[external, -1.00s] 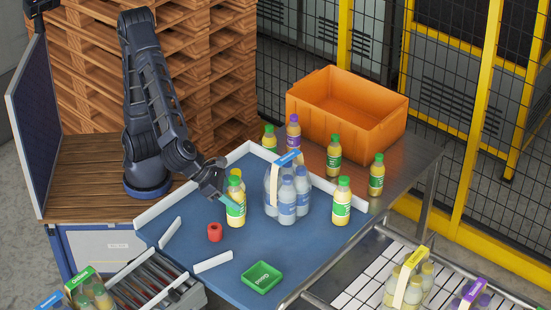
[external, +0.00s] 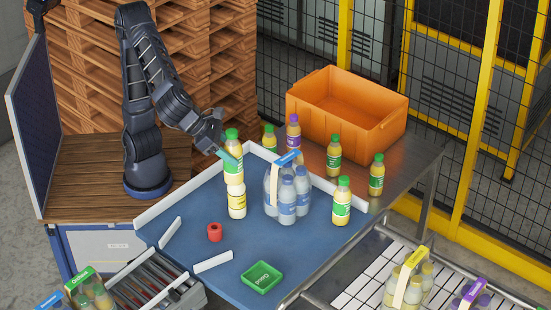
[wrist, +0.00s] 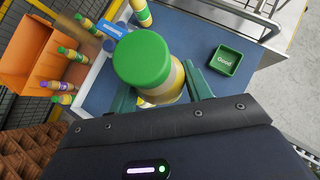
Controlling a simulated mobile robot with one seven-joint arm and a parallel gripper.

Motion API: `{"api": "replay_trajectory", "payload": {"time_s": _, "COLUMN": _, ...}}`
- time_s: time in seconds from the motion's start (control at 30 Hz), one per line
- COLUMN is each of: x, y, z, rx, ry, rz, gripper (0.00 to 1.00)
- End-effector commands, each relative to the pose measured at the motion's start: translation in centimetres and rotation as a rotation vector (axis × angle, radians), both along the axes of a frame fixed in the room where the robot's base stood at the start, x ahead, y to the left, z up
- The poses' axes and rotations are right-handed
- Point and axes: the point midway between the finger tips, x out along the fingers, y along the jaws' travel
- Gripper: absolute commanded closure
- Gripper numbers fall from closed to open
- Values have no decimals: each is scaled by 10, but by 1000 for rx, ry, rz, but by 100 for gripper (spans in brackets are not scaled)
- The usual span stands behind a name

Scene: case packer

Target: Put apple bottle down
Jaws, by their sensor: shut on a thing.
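My gripper (external: 226,154) is shut on a green-capped bottle with a green label, the apple bottle (external: 233,170), and holds it upright above the blue table (external: 205,205). In the wrist view the green cap (wrist: 142,58) fills the middle, between the two teal fingers. A bottle with a pale yellow label (external: 237,203) stands on the table, just below the held bottle in the external view. Its top is hidden behind the held bottle, and I cannot tell the gap between them.
A blue-handled bottle pack (external: 288,196) stands to the right, with another green-labelled bottle (external: 342,203) beyond it. A red cylinder (external: 215,232) and a green tray (external: 262,277) are in front. An orange crate (external: 300,108) and several bottles stand behind the white rail.

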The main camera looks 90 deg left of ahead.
Motion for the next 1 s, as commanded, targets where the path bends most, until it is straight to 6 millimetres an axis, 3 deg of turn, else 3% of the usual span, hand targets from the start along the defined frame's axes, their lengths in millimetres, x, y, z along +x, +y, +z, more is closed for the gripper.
{"api": "replay_trajectory", "payload": {"time_s": 0.13, "x": 0, "y": 0, "z": 12, "rx": -4, "ry": -2, "rz": 1, "gripper": 86}}
{"api": "replay_trajectory", "payload": {"time_s": 0.37, "x": 1, "y": 0, "z": 53, "rx": -4, "ry": -2, "rz": 1, "gripper": 86}}
{"api": "replay_trajectory", "payload": {"time_s": 0.57, "x": 34, "y": 26, "z": 49, "rx": -1, "ry": 1, "rz": 88, "gripper": 86}}
{"api": "replay_trajectory", "payload": {"time_s": 0.77, "x": 80, "y": 67, "z": 49, "rx": 0, "ry": 4, "rz": 216, "gripper": 86}}
{"api": "replay_trajectory", "payload": {"time_s": 1.0, "x": 147, "y": 146, "z": 48, "rx": -1, "ry": 6, "rz": 438, "gripper": 86}}
